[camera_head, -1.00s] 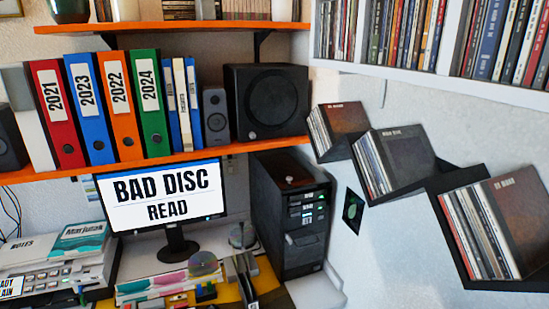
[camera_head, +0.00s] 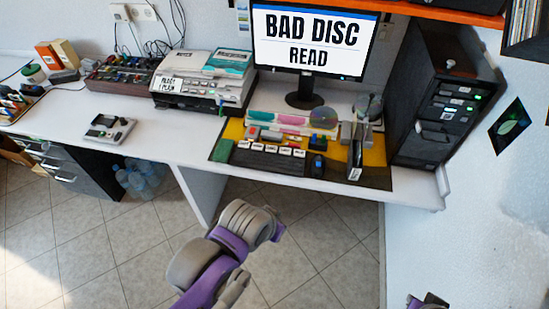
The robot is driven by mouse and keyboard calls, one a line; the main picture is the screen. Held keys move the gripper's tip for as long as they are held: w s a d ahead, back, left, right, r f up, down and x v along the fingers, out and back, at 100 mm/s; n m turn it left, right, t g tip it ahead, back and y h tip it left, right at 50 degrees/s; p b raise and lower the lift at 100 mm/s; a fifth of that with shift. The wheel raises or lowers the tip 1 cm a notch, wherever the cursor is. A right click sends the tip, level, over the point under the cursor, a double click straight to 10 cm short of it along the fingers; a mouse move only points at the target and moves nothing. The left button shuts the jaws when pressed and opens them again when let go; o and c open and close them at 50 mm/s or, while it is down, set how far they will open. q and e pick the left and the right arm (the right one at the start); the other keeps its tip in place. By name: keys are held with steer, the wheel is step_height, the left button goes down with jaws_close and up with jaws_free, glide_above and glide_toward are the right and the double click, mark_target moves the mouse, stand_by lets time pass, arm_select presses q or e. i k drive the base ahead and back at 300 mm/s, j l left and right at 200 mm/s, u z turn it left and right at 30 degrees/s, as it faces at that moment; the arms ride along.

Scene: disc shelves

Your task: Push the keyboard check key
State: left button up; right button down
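A dark keyboard (camera_head: 268,161) lies at the front edge of the desk, with a row of white-labelled keys along its back. The labels are too small to read, so I cannot tell which one is the check key. The monitor (camera_head: 308,42) above reads "BAD DISC READ". My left arm, grey and purple, rises at the bottom middle, in front of and below the desk, apart from the keyboard. I cannot make out its gripper fingers. Only a small piece of my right arm shows at the bottom right edge, and its gripper does not show.
A black computer tower (camera_head: 437,100) stands at the desk's right end by the wall. A mouse (camera_head: 318,165) and a dark upright holder (camera_head: 355,160) are right of the keyboard. A printer (camera_head: 205,80) and a small grey device (camera_head: 109,129) are to the left. Floor (camera_head: 110,235) is open in front.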

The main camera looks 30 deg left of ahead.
mark_target(257, 146)
steer(key=u, duration=1.3)
